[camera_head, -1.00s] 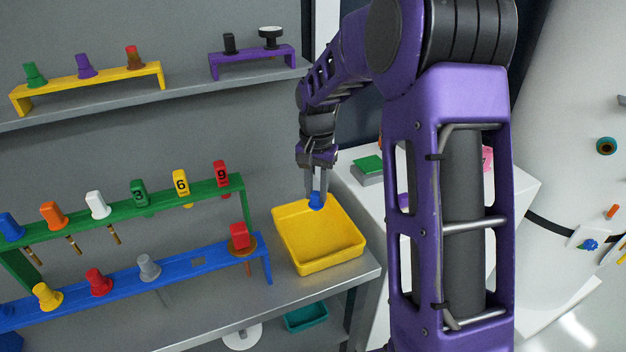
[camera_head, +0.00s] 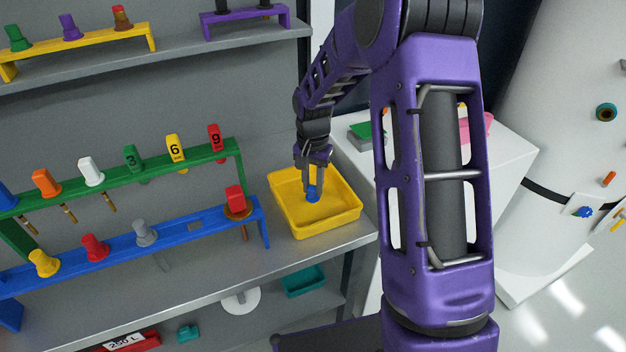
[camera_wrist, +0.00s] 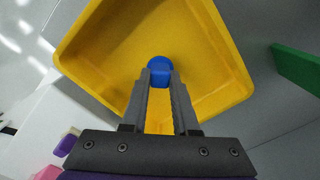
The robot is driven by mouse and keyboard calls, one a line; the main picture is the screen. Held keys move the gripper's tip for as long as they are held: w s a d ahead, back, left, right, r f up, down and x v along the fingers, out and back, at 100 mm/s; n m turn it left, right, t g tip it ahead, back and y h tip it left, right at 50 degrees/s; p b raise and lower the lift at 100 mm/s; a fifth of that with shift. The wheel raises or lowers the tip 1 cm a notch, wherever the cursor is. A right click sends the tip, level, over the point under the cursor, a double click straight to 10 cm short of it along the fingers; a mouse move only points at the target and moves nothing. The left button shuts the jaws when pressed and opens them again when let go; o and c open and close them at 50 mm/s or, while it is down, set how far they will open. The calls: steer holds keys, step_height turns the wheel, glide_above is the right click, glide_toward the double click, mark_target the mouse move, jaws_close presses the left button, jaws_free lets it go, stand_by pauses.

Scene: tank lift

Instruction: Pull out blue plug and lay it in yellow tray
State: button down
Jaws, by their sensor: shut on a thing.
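The yellow tray (camera_head: 335,224) sits on the grey shelf at its right end; it fills much of the wrist view (camera_wrist: 100,55). My gripper (camera_head: 313,186) points down over the inside of the tray. In the wrist view, my gripper (camera_wrist: 160,80) is shut on the blue plug (camera_wrist: 159,68), which shows between and beyond the fingertips. In the head view the blue plug (camera_head: 313,195) is low inside the tray outline. I cannot tell whether it touches the tray floor.
A blue rack (camera_head: 115,247) with several plugs stands left of the tray, and a green rack (camera_head: 120,175) stands behind it. A white cabinet (camera_head: 510,155) is to the right. A teal bin (camera_head: 303,281) lies on the shelf below.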

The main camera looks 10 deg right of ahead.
steer(key=shift+f, duration=0.2)
steer(key=c, duration=0.6)
jaws_free()
